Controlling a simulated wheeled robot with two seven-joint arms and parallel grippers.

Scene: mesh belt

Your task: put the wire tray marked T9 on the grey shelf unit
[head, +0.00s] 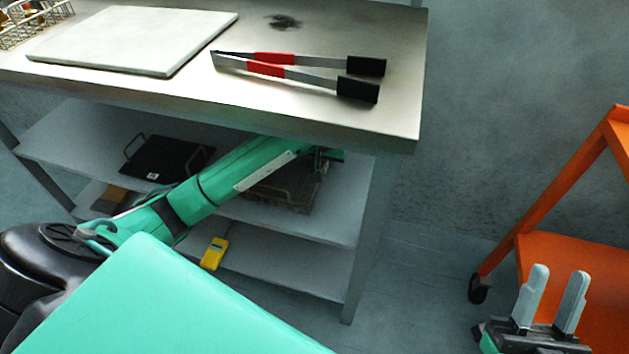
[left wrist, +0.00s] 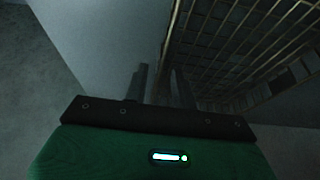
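A wire tray (head: 288,192) sits on the upper shelf under the steel tabletop, partly hidden by my left arm. Its mesh wall (left wrist: 250,45) fills the upper right of the left wrist view; I cannot read a T9 mark. My left gripper (head: 328,156) reaches under the tabletop beside the tray. In the left wrist view its fingers (left wrist: 159,84) stand apart close to the tray's edge; whether they touch is too dark to tell. My right gripper (head: 552,300) is open and empty at the lower right. No separate grey shelf unit is clearly identifiable.
The steel table (head: 215,112) holds a white board (head: 135,38), red-and-black tongs (head: 290,72) and a wire basket (head: 35,18). Below are a dark handled tray (head: 166,158) and a yellow device (head: 214,254). An orange cart (head: 575,255) stands right; bare floor lies between.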

